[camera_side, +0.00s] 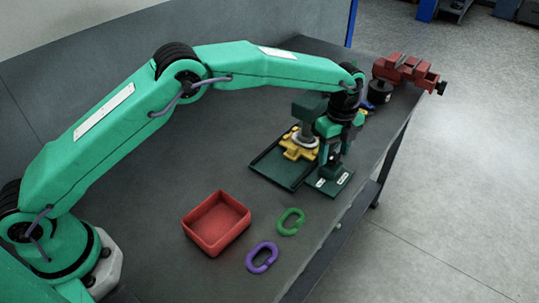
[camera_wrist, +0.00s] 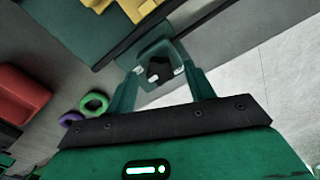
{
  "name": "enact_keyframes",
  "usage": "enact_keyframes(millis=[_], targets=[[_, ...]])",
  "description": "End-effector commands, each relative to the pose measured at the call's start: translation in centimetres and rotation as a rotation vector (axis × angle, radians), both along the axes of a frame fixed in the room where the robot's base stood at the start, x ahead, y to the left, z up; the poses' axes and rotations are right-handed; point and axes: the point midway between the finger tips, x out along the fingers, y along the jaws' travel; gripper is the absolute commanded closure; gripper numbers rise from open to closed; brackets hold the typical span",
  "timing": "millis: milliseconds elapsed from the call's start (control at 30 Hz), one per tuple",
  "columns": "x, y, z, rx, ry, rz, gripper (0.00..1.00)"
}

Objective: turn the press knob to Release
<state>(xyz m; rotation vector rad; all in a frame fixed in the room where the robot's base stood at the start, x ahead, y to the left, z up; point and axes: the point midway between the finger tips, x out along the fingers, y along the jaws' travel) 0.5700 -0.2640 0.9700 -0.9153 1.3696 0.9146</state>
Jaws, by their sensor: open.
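The press (camera_side: 305,125) stands on a green base (camera_side: 275,167) with a yellow block (camera_side: 299,146) under it. In front of it is a small green panel (camera_side: 329,184) with two white labels, too small to read. My gripper (camera_side: 333,160) points down over this panel. In the wrist view, my gripper (camera_wrist: 157,62) is open, with its fingers on either side of a dark knob (camera_wrist: 158,69) on the panel. I cannot tell whether the fingers touch the knob or which label it faces. In the side view, my gripper mostly hides the knob.
A red tray (camera_side: 216,222) sits on the grey bench, with a green link (camera_side: 290,222) and a purple link (camera_side: 262,257) beside it. A red vise (camera_side: 406,71) is at the far corner. The bench edge runs close to the panel's right.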

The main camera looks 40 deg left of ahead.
Motion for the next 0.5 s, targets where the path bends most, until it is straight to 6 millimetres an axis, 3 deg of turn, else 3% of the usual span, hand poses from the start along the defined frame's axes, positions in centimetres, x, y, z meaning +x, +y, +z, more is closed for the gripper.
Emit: enact_keyframes(millis=[367, 500], targets=[[-0.02, 0.01, -0.49, 0.000, 0.000, 0.000, 0.47], [-0.02, 0.01, -0.48, 0.000, 0.000, 0.000, 0.74]])
